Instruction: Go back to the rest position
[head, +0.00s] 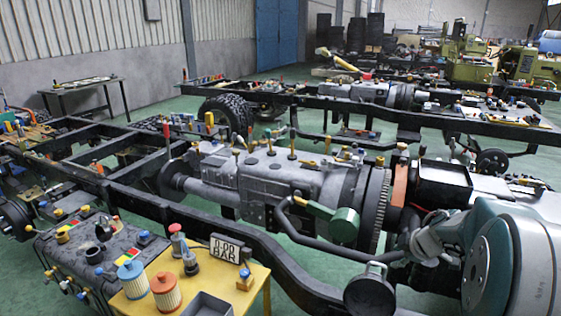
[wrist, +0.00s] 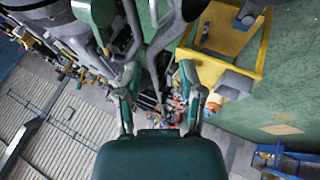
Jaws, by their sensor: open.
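My gripper (wrist: 160,88) shows in the wrist view, its two green-grey fingers spread apart with nothing seen between them. The dark green palm fills the lower middle of that view. Beyond the fingers are grey machine parts and a blurred cluster of small coloured items. In the head view my arm's large grey-green joint covers the lower right corner. I cannot make out my fingertips clearly there. The nearest chassis frame (head: 235,222) carries a grey gearbox (head: 275,178) and runs across the middle of the head view, left of my arm.
A yellow table (head: 255,285) at the front holds two filters (head: 165,291), a number sign (head: 224,248) and a grey tray (head: 207,305). A yellow frame (wrist: 245,70) stands at upper right in the wrist view. More chassis stand behind. Green floor (head: 150,103) is free at the back left.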

